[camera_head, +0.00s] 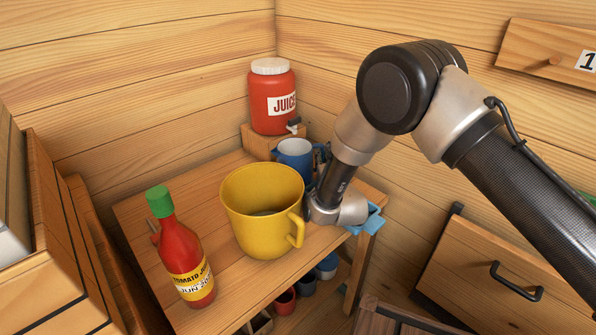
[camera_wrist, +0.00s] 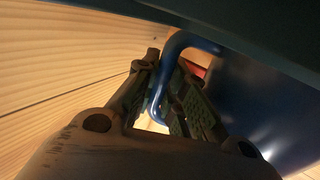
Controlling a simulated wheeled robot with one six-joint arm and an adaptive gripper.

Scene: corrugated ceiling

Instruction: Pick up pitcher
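A blue pitcher (camera_head: 296,154) with a pale inside stands upright on the wooden table, behind a large yellow jug with a handle (camera_head: 258,212). The arm hides part of the blue pitcher's right side. My gripper is at its right side, with the fingertips mostly hidden in the head view. In the wrist view, the blue handle (camera_wrist: 174,48) runs between the two fingers of my gripper (camera_wrist: 163,88), and the blue body (camera_wrist: 250,95) is at the right. The fingers are close around the handle. Whether both press on it is unclear.
A red juice jar (camera_head: 272,103) stands on a wooden block at the back corner. A red tomato bottle with a green cap (camera_head: 182,250) is at the table's front left. Wooden walls meet close behind. A drawer unit (camera_head: 495,270) is at the right. Several cups sit below.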

